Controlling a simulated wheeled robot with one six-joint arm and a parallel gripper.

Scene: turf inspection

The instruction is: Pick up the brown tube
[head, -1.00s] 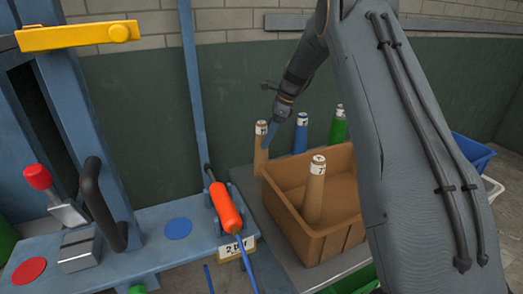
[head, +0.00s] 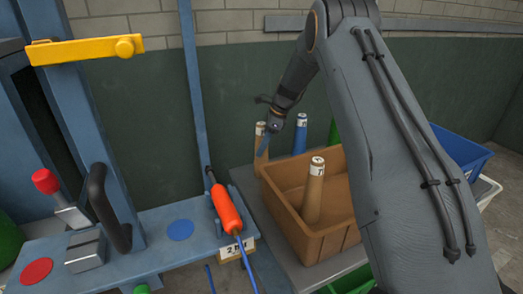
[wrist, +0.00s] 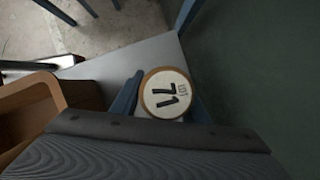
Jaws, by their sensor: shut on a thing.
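A brown tube (head: 260,148) with a pale cap stands upright behind the left end of the brown bin, on the grey bench. The tube's lower end is hidden behind the bin in the head view. A second brown tube (head: 314,190) with a white labelled top stands inside the bin, apart from my gripper.
The brown bin (head: 325,237) sits on the grey bench. A blue tube (head: 300,138) and a partly hidden green tube (head: 333,133) stand behind it. A blue crate (head: 460,148) is at right. A blue fixture with an orange cylinder (head: 226,208) stands at left.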

